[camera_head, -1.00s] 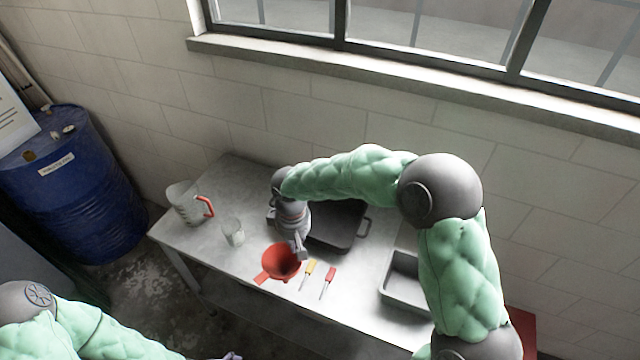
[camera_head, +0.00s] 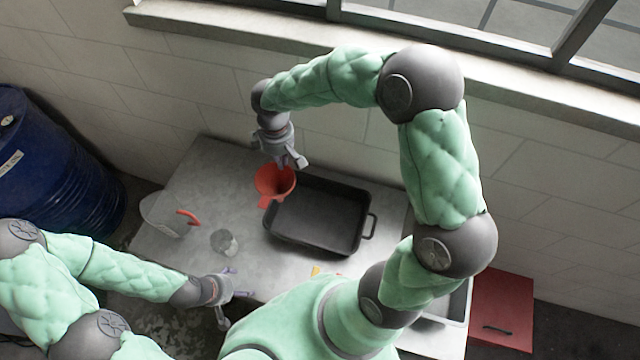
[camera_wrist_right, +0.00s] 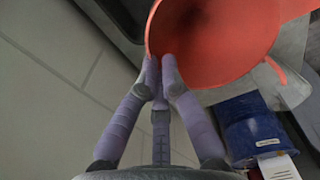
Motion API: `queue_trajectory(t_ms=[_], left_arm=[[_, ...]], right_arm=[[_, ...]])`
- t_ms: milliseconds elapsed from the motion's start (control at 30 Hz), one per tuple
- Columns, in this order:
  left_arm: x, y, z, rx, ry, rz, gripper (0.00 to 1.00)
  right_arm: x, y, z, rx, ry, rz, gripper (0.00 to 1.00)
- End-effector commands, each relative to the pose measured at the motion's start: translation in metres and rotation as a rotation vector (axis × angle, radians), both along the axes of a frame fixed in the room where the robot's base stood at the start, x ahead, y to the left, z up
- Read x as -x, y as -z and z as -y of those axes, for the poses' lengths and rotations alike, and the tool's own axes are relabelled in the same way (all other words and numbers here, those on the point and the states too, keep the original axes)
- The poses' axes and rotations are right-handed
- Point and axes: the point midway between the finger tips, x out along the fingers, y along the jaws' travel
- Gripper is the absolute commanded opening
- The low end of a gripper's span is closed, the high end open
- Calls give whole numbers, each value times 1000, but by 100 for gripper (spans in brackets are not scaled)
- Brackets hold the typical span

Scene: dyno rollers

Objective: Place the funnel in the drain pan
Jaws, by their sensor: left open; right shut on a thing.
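The red funnel (camera_head: 275,181) is held by its rim in my right gripper (camera_head: 291,164), above the left back corner of the black drain pan. In the right wrist view the fingers (camera_wrist_right: 158,68) are shut on the rim of the funnel (camera_wrist_right: 215,40). The drain pan (camera_head: 318,247) stands on the table, empty, with a handle at its right end. My left gripper (camera_head: 225,296) is open and empty at the table's front edge, apart from the pan.
On the grey table (camera_head: 205,180), a clear pitcher with a red handle (camera_head: 165,215) and a glass beaker (camera_head: 224,242) stand left of the pan. A grey tray (camera_head: 458,303) is partly hidden by my right arm. A blue drum (camera_head: 60,170) stands at left.

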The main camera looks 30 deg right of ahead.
Motion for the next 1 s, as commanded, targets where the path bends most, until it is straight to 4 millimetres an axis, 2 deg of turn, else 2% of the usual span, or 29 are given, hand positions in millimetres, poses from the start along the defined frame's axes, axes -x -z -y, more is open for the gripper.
queue_trajectory(t_ms=[33, 300, 500, 633, 867, 1000], left_arm=[[0, 0, 0, 0, 0, -1, 85], [0, -1, 0, 0, 0, 0, 85], [0, 1, 0, 0, 0, 0, 85], [0, 2, 0, 0, 0, 0, 85], [0, 3, 0, 0, 0, 0, 85], [0, 4, 0, 0, 0, 0, 85]], right_arm=[[6, 5, 12, 1, 6, -2, 0], [31, 30, 63, 1, 6, -2, 0], [43, 63, 87, 0, 4, -4, 0], [47, 76, 96, 1, 2, -1, 0], [51, 86, 104, 0, 2, -1, 0], [54, 105, 107, 0, 0, -3, 0]])
